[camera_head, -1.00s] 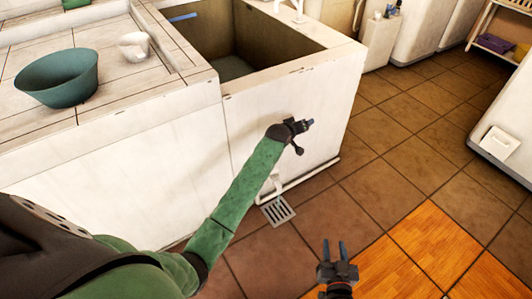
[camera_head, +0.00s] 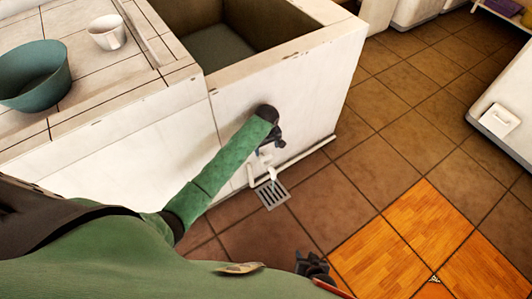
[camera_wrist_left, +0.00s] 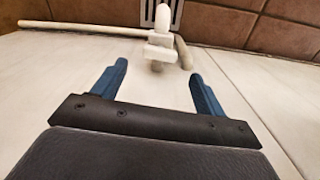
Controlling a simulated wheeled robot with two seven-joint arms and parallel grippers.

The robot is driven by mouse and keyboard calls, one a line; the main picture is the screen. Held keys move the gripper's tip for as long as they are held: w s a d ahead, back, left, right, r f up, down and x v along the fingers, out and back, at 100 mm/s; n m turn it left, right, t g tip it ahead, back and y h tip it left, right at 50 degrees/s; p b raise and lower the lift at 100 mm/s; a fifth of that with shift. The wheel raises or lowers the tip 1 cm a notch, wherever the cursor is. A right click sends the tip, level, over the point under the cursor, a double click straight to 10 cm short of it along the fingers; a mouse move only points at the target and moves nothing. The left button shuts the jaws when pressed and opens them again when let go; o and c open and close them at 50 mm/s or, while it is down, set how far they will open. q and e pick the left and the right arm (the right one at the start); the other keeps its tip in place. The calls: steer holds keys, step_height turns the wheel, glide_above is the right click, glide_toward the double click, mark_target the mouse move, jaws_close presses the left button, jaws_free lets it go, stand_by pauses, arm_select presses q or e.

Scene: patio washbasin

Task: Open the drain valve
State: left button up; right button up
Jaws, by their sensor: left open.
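The white drain valve (camera_wrist_left: 160,45) sits on a white pipe low on the basin's front wall. In the head view the valve (camera_head: 267,160) is partly hidden by my left gripper. My left gripper (camera_head: 275,142) points down along the wall, just above the valve. In the left wrist view its two blue fingers (camera_wrist_left: 157,85) are spread apart and empty, with the valve ahead, between their lines and beyond the tips. My right gripper (camera_head: 314,266) is low in the head view, apart from everything; its fingers are not clear.
The stone basin (camera_head: 285,70) stands above the valve. A floor grate (camera_head: 272,194) lies below it, and a white pipe (camera_head: 305,153) runs along the wall's foot. A green bowl (camera_head: 35,80) and white cup (camera_head: 107,32) stand on the counter.

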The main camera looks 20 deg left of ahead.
mark_target(267, 157)
arm_select(q)
step_height(267, 157, down, 6)
steer(key=shift+f+b, duration=0.1)
steer(key=shift+b, duration=0.3)
steer(key=c, duration=1)
steer(key=shift+r+p, duration=0.25)
steer(key=shift+p, duration=0.35)
steer(key=shift+n+p, duration=0.6)
steer(key=shift+p, duration=0.15)
steer(key=shift+f, duration=0.2)
